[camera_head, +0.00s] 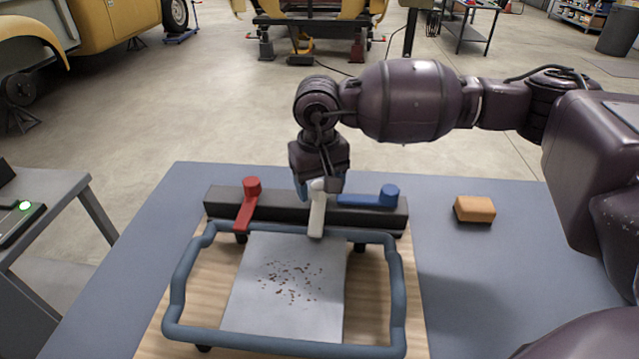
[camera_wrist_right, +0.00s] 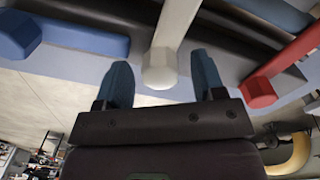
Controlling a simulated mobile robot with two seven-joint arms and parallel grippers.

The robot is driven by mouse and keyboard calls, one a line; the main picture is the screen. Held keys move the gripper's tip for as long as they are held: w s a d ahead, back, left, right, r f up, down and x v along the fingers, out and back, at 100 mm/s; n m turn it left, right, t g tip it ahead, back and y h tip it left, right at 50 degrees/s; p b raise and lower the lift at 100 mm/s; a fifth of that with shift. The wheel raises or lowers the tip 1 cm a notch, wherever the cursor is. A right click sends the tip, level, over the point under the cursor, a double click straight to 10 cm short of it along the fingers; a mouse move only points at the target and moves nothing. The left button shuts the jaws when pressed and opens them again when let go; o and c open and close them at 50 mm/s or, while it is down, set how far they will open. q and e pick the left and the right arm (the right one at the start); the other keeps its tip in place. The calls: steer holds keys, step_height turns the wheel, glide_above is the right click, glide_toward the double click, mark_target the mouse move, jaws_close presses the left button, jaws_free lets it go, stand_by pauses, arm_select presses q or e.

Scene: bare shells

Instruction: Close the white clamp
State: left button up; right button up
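The white clamp (camera_head: 317,215) is a lever with a rounded knob, mounted on the black bar (camera_head: 280,205). Its arm points toward me, out past the bar's near edge. My right gripper (camera_head: 319,188) is above the bar at the knob end. In the right wrist view the white clamp's knob (camera_wrist_right: 160,70) sits between the two blue fingertips of my right gripper (camera_wrist_right: 163,78), with a gap on each side. That gripper is open. It partly hides the knob in the head view. My left gripper is not in view.
On the bar, a red lever (camera_head: 247,208) points toward me and a blue lever (camera_head: 370,199) lies along it. A blue-grey tube frame (camera_head: 178,285) surrounds a speckled grey sheet (camera_head: 290,270) on a wooden board (camera_head: 376,300). An orange sponge-like block (camera_head: 474,208) lies right on the table (camera_head: 470,270).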

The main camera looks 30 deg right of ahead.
step_height(320, 180, up, 11)
steer(key=p, duration=0.1)
stand_by(0.7)
steer(key=shift+a+f, duration=0.1)
steer(key=shift+f, duration=0.05)
stand_by(0.3)
